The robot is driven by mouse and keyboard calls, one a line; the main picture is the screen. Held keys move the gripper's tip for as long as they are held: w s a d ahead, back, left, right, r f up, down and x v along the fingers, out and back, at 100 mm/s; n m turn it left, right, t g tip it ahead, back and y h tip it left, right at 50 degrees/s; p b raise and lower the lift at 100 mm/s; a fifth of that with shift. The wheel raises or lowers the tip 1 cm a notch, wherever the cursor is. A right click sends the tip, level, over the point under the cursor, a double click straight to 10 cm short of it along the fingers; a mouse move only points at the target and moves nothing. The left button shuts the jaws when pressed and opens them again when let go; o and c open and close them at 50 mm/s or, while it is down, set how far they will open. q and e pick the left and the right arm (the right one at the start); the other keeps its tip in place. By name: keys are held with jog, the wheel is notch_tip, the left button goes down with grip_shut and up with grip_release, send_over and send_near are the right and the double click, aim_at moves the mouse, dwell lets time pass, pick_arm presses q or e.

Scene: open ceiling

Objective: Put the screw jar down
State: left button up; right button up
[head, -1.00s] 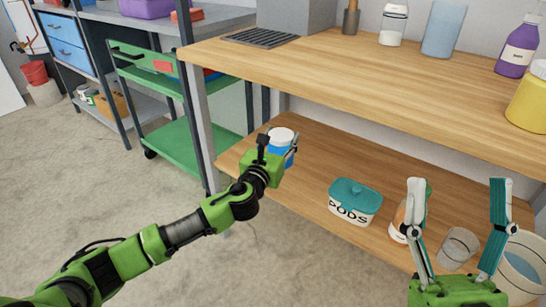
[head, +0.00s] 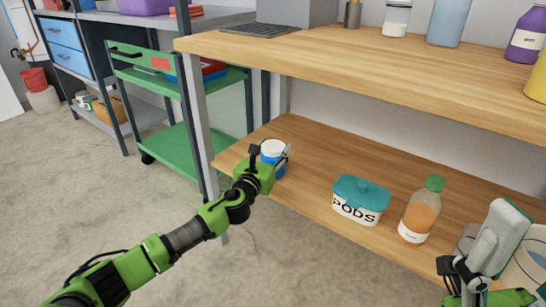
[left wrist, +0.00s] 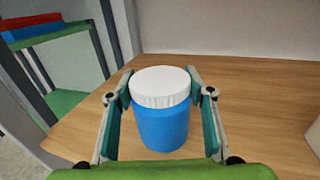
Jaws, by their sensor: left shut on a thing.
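The screw jar is a blue jar with a white lid (head: 273,150); it also shows upright in the left wrist view (left wrist: 162,125). My left gripper (head: 270,160) is shut on it, with one finger on each side in the left wrist view. The jar is over the left end of the wooden lower shelf (head: 320,150). I cannot tell whether its base touches the shelf. My right gripper (head: 485,245) is at the lower right, in front of the shelf, seen edge-on. Its fingers overlap, so its opening is unclear.
A teal-lidded pods tub (head: 360,200) and an orange bottle with a green cap (head: 421,212) stand on the lower shelf. A grey cup (head: 467,238) is partly hidden by my right gripper. The upper shelf (head: 350,70) overhangs. A green cart (head: 180,125) stands left. Shelf behind the jar is clear.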

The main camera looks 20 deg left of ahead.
pick_arm(q)
jog(key=o, duration=1.1)
jog(key=shift+o, duration=0.2)
